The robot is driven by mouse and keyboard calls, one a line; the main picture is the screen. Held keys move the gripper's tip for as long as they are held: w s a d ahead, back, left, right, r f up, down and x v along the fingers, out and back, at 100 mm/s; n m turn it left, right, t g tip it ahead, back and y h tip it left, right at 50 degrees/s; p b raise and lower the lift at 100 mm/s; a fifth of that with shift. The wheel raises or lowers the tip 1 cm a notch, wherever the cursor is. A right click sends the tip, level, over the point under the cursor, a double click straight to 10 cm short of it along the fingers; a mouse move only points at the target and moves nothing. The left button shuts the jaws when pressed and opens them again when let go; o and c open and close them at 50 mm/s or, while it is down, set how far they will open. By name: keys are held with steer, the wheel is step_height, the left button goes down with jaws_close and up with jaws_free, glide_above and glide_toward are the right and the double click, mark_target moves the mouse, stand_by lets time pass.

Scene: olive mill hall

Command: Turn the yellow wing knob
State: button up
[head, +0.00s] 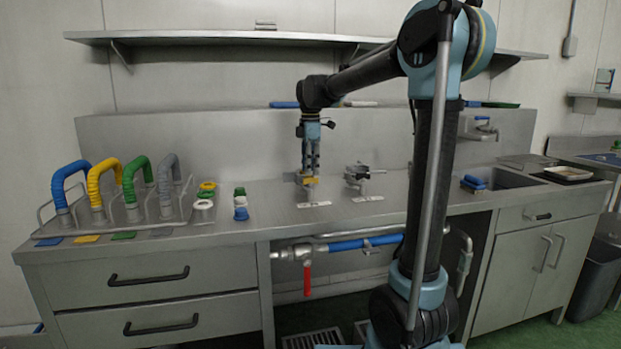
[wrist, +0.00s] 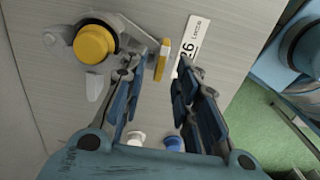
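The wing knob shows in the wrist view as a narrow upright yellow plate (wrist: 162,60) at the end of a grey metal fitting (wrist: 133,33). The fitting also carries a round yellow cap (wrist: 95,43). In the head view, yellow shows at the bench (head: 311,181) just under my gripper (head: 310,172). In the wrist view my gripper (wrist: 160,64) is open. Its fingertips stand to the left and right of the yellow plate, with a gap visible on each side. Whether the fingertips reach down to its height I cannot tell.
A similar fitting with a dark handle (head: 358,173) stands to the right on the steel bench (head: 270,210). Small coloured caps (head: 240,205) and a rack with coloured hoses (head: 135,208) stand left. A white label (wrist: 190,45) lies beside the yellow plate. A shelf (head: 220,37) hangs above.

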mark_target(311, 182)
steer(key=shift+f, duration=1.9)
jaws_close()
